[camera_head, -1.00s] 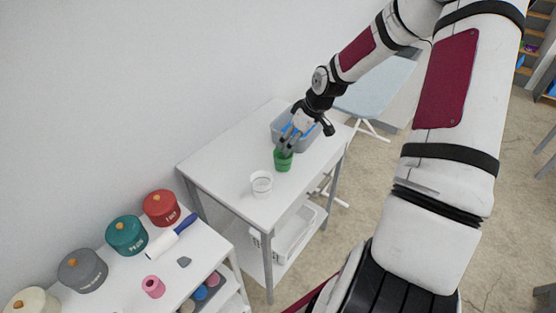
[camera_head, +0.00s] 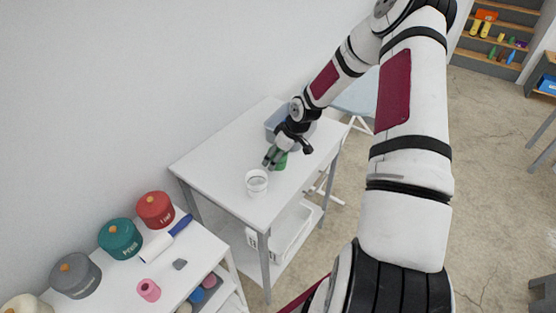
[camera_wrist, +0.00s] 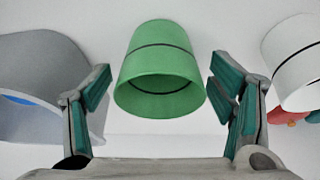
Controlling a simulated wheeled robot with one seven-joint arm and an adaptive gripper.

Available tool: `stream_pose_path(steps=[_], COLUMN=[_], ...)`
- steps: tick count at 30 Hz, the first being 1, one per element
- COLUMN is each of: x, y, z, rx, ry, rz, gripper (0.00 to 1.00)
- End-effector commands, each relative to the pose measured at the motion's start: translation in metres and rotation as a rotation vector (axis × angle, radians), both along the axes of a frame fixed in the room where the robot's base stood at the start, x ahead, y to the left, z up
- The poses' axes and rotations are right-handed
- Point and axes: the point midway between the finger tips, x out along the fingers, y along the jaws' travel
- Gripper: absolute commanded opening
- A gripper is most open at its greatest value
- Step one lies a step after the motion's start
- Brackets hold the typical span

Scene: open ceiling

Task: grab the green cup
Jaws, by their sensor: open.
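The green cup (camera_head: 281,164) stands on the white table (camera_head: 214,157), partly hidden behind my gripper (camera_head: 269,163) in the head view. In the wrist view the green cup (camera_wrist: 160,70) has a dark band and lies between the two open fingers of my gripper (camera_wrist: 160,95). There is a gap on each side of it, and neither finger touches it. The fingers have green pads.
A white cup (camera_head: 257,183) stands in front of the green cup; it also shows in the wrist view (camera_wrist: 297,62). A grey bin (camera_head: 275,122) stands behind my gripper. Lidded pots (camera_head: 120,240) stand on a nearer table. The table's left part is clear.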

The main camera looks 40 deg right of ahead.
Motion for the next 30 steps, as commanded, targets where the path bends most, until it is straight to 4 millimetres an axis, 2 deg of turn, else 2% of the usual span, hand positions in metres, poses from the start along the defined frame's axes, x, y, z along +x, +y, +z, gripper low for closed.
stream_pose_path(steps=[4,5,9,10,23,30], x=[0.0,0.0,0.0,0.0,0.0,0.0], y=[0.0,0.0,0.0,0.0,-0.001,-0.002], z=[0.0,0.0,0.0,0.0,0.004,0.027], rx=[0.0,0.0,0.0,0.0,-0.001,-0.002], ry=[0.0,0.0,0.0,0.0,0.0,-0.003], rz=[0.0,0.0,0.0,0.0,0.0,-0.002], gripper=[0.77,0.72,0.41,0.36,0.35,0.35])
